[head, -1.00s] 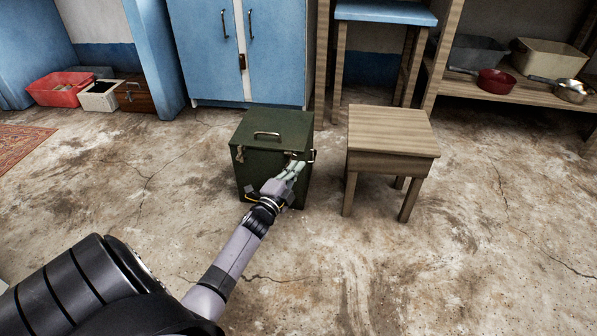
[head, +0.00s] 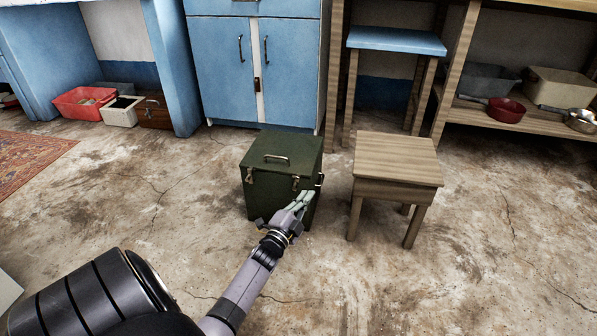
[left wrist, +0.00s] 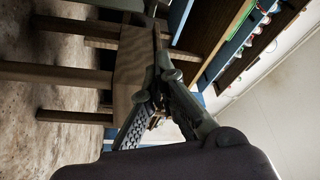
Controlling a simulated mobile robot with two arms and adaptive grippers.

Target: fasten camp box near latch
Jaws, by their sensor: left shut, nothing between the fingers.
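The dark green camp box (head: 270,205) stands upright on the floor with its lid (head: 283,150) down and a handle on top. Metal latches show at the front left (head: 249,176), the front right (head: 295,183) and the right side (head: 320,180). I cannot tell whether they are fastened. My left gripper (head: 305,197) is shut and empty at the box's front right, just below the front right latch and covering part of the box's front. I cannot tell whether it touches. Its closed fingers (left wrist: 158,75) also show in the left wrist view. My right gripper is not in view.
A wooden stool (head: 397,170) stands close to the box's right. A blue cupboard (head: 225,70) is behind it. A red tub (head: 84,102) and other boxes sit at the far left. The floor in front is clear.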

